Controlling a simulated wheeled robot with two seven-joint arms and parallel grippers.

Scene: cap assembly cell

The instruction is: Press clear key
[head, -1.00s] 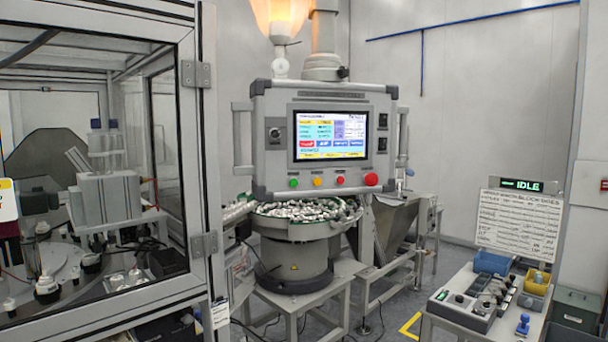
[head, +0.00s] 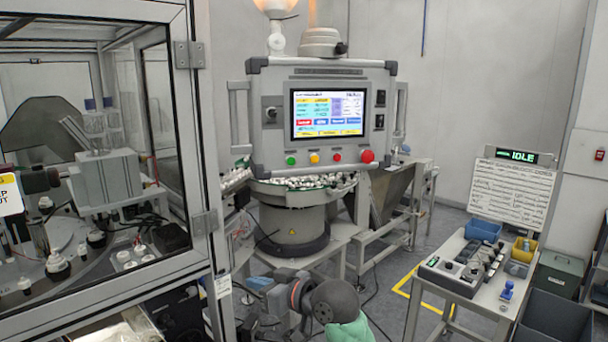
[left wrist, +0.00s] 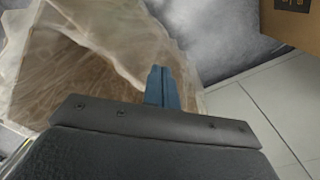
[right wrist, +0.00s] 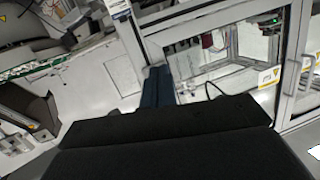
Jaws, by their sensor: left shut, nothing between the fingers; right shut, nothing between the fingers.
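The control panel (head: 275,180) stands mid-scene above the bowl feeder, with a lit touchscreen (head: 328,115). The screen has a row of red and blue on-screen keys, but their labels are too small to read, so I cannot tell which is the clear key. My right gripper (head: 258,283) is low in front of the feeder, well below the panel, pointing left. In the right wrist view its blue fingers (right wrist: 157,86) are together and empty. My left gripper is out of the head view; in the left wrist view its blue fingers (left wrist: 162,88) are shut and empty.
Green, yellow and red buttons sit under the screen, with a larger red button (head: 367,156) at right. A glass-walled machine (head: 200,130) stands at left. A bench (head: 480,307) with a control box and bins is at right. Plastic-wrapped material (left wrist: 90,60) is near my left gripper.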

